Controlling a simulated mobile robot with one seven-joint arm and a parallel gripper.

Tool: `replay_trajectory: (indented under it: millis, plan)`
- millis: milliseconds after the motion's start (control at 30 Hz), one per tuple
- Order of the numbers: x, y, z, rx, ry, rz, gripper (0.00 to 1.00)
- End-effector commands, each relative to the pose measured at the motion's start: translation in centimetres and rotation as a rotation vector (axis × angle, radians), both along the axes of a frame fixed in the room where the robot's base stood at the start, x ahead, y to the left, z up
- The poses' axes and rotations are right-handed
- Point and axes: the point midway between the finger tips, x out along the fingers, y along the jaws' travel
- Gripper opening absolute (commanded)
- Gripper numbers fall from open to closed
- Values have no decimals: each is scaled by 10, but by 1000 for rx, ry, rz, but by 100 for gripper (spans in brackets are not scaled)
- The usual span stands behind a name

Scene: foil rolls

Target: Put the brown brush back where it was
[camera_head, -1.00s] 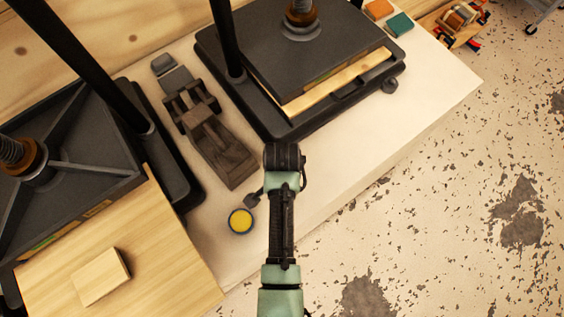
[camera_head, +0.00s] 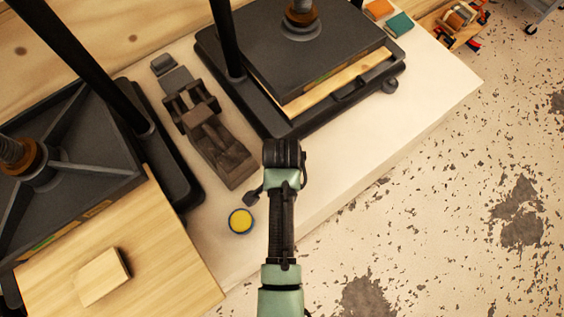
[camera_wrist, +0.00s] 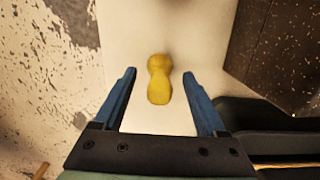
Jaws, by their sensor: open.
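In the wrist view, a yellow-ochre thing (camera_wrist: 159,88) with a narrow waist and rounded ends is on the pale table top (camera_wrist: 150,25). It may be the brush, but I cannot tell for sure, and no bristles show. My gripper (camera_wrist: 159,73) is open, with one blue finger on each side of this thing and a gap on both sides. Whether the fingers are level with it or above it is unclear. In the head view my arm hides the fingertips, and I see no brown brush there.
A black press (camera_head: 325,75) stands behind my arm and another press (camera_head: 75,165) at left. Between them lies a dark clamp-like tool (camera_head: 215,140). A round yellow-topped tin (camera_head: 241,221) is left of my arm. A pale block (camera_head: 100,278) lies on the left board.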

Motion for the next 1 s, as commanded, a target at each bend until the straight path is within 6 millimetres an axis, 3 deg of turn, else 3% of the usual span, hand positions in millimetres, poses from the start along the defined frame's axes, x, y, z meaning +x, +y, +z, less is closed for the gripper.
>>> replay_trajectory:
  millis: [400,533,767,867,967,1000]
  plan:
    - [1,0,84,1,-4,-1,74]
    - [1,0,99,1,-3,0,74]
    - [3,0,108,0,-12,4,74]
    - [27,1,124,1,-115,41,74]
    - [77,3,169,-14,-346,124,74]
    - [101,3,196,-32,-468,169,74]
